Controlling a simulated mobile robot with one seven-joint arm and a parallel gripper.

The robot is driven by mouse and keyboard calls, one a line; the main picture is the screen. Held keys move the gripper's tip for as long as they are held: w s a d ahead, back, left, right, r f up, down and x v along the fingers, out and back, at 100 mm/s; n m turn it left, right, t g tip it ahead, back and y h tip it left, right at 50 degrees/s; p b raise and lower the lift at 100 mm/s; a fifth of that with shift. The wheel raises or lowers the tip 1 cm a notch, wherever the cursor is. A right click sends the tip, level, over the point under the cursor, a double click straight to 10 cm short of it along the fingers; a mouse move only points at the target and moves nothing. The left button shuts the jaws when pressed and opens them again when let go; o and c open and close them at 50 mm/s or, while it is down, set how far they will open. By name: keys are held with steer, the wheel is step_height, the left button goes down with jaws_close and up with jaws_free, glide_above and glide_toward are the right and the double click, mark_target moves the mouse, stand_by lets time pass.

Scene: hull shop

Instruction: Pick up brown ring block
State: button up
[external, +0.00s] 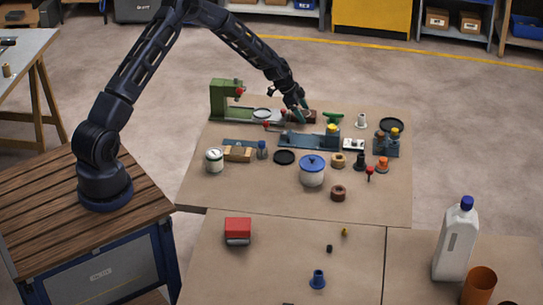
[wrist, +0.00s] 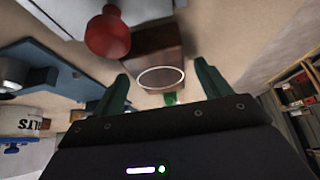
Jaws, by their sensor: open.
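A dark brown block (wrist: 155,45) lies ahead of my fingers in the wrist view, with a thin pale ring outline across its near part. In the external view the brown block (external: 309,116) shows partly behind my fingertips, at the back of the work table. My gripper (external: 302,116) is open above it, pointing down. In the wrist view my gripper (wrist: 162,84) has its two green fingers apart, one to each side of the block's near end, with nothing visibly held. A separate brown ring-shaped piece (external: 338,193) stands near the table's front.
A red knob (wrist: 107,36) is close to the left finger. A green machine (external: 225,98) stands left, a blue vise-like tool (external: 305,140) in front, and a green-handled piece (external: 333,119) to the right. A blue-lidded pot (external: 312,172) stands farther forward.

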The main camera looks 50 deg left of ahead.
steer(key=c, duration=1.1)
steer(key=shift+r, duration=0.15)
